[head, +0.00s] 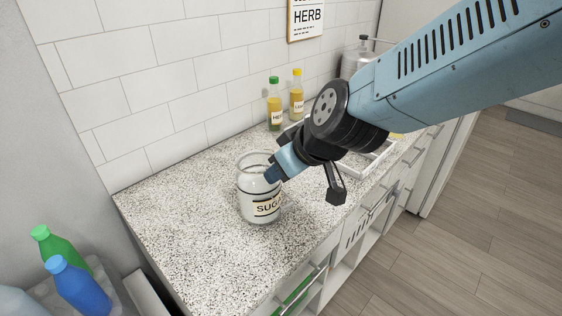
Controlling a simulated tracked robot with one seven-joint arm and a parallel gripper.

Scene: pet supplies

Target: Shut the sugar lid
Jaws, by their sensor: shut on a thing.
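The sugar jar (259,204) is a clear glass jar with pale contents and a label reading SUGAR. It stands upright on the speckled counter. Its round mouth (256,159) faces up and looks uncovered. My gripper (272,175) is at the jar's upper right, by the rim, and is shut on what seems to be the sugar lid. The lid itself is not clearly visible, as my gripper hides that side of the rim.
Behind the jar stand a green-capped bottle (275,108) and a yellow-capped bottle (297,98). A white tray (374,165) lies to the right, partly behind my arm. Blue (78,287) and green (60,249) bottles are at lower left. The counter left of the jar is clear.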

